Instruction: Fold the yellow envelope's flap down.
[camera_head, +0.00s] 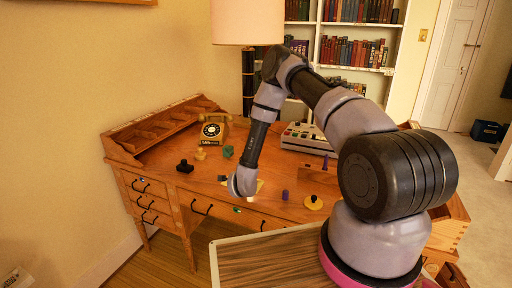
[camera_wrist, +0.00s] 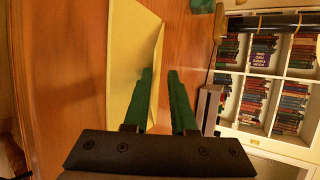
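The yellow envelope (camera_wrist: 128,55) lies on the wooden desk, and its flap appears to stand up from the body in the wrist view. In the head view only a small yellow part of the envelope (camera_head: 259,186) shows beside my wrist, which hides the rest. My gripper (camera_wrist: 160,73) has its two green fingers apart, with a gap between them and nothing held. The left finger overlaps the flap's lower edge in the wrist view. I cannot tell whether it touches the flap. The fingertips are hidden in the head view.
A telephone (camera_head: 213,132), a black object (camera_head: 185,166) and a green object (camera_head: 228,152) stand left on the desk (camera_head: 165,150). A purple cylinder (camera_head: 285,195) and a yellow disc (camera_head: 313,203) stand to the right. A pale console (camera_head: 305,138) is behind.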

